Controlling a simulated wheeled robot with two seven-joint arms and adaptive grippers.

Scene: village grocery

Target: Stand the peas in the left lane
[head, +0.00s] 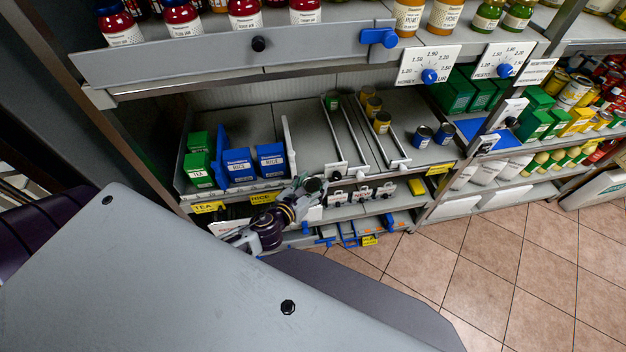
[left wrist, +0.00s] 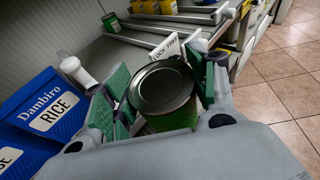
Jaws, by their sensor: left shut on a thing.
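My left gripper (head: 312,190) is at the front edge of the middle shelf, below the lanes. In the left wrist view its two green-padded fingers (left wrist: 162,95) are shut on a green can (left wrist: 165,92) with a dark metal lid, apparently the peas. The held can's label is mostly hidden. The left lane (head: 346,135) lies between pale rails. Another green can (head: 332,100) stands at its back; a green can also shows in the left wrist view (left wrist: 111,22). My right gripper is not in view.
Blue rice boxes (head: 271,160) and green tea boxes (head: 198,160) stand left of the lanes. Yellow cans (head: 382,122) stand in a lane to the right, and blue cans (head: 422,136) farther right. A shelf with jars (head: 245,12) overhangs above. The left lane's front is clear.

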